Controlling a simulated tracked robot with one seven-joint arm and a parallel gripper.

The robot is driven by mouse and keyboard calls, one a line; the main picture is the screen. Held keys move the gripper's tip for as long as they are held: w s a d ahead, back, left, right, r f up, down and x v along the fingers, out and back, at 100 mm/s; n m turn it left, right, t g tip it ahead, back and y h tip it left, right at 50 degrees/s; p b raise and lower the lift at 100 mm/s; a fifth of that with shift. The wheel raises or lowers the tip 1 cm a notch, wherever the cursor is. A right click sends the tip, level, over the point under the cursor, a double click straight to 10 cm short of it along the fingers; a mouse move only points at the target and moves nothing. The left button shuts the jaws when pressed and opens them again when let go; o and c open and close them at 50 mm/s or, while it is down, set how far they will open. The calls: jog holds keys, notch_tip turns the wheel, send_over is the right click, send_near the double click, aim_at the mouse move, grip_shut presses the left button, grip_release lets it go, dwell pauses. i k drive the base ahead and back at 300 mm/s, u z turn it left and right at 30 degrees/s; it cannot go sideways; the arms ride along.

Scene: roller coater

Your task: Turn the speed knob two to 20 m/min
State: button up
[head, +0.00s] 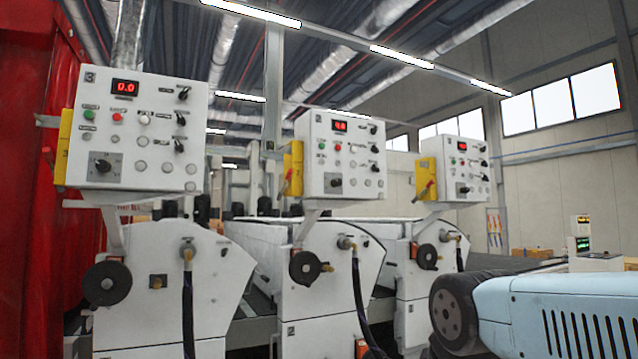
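Three white control panels stand in a row above the machine units. The middle panel (315,150) seems marked 2. Its red display (340,126) is lit, but its digits are too small to read surely. A dark knob (336,182), which looks like the speed knob, sits at its lower left; its pointer and scale cannot be read. The left panel (150,105), marked 3, shows 0.0 on its display (125,87) and has a larger black knob (103,166) at lower left. The right panel (450,150) has a similar knob (463,189). My gripper is not in view.
Yellow boxes (293,168) are fixed to the panels' left sides. White machine housings (320,285) below carry round black handwheels (305,267) and hanging dark hoses (359,300). A red curtain (45,240) closes the left side. The air before the middle panel looks clear.

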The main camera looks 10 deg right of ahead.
aim_at(334, 182)
jog(key=z, duration=0.2)
jog(key=i, duration=0.9)
jog(key=u, duration=0.1)
